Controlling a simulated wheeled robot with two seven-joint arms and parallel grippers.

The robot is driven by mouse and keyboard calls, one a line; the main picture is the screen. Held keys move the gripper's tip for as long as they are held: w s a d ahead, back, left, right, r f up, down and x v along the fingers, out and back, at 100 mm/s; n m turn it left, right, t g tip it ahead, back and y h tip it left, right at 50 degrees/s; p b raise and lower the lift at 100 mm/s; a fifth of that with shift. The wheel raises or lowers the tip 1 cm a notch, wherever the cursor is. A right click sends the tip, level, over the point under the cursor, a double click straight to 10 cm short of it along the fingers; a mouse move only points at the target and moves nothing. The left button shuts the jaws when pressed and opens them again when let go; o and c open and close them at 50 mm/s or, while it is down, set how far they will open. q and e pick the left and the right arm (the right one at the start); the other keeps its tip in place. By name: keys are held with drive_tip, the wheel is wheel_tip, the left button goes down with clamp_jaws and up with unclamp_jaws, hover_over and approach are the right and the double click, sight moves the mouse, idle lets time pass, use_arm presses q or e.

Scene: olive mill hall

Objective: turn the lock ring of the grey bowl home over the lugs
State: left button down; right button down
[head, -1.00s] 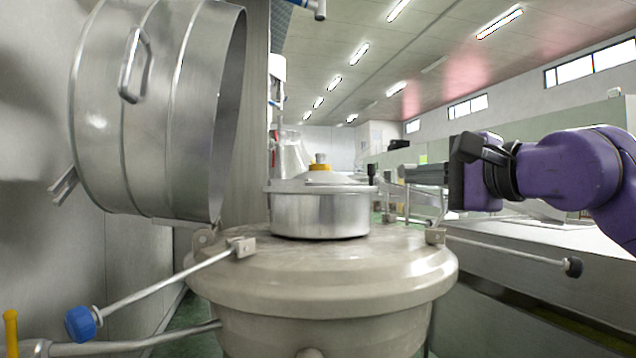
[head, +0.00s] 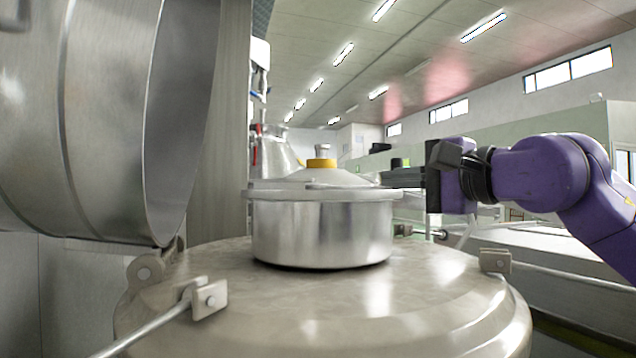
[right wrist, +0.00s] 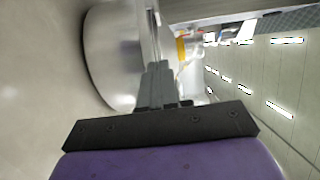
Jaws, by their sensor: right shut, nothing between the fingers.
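The grey bowl (head: 322,232) stands upright on a broad metal lid. Its lock ring (head: 300,194) is a thin band around the rim, under a domed cover with a yellow-collared knob (head: 321,163). The lugs cannot be made out. My right gripper (head: 386,178) is shut and empty, its fingers pointing left at the rim's right side. Whether they touch the ring cannot be told. In the right wrist view the shut fingers (right wrist: 157,70) lie close beside the bowl's curved wall (right wrist: 108,60) and rim. My left gripper is not in view.
The wide vessel lid (head: 410,275) under the bowl has metal brackets (head: 208,298) at its edge. A large steel drum (head: 100,110) looms at the left. The space above the bowl is clear.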

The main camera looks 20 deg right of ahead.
drive_tip(key=p, duration=0.1)
approach(314, 180)
drive_tip(key=w, duration=0.4)
drive_tip(key=shift+w+a, duration=0.15)
drive_tip(key=shift+a, duration=0.65)
drive_tip(key=shift+w+a+r, duration=0.1)
drive_tip(key=shift+w+a, duration=0.1)
drive_tip(key=shift+a, duration=0.3)
drive_tip(key=shift+a, duration=0.1)
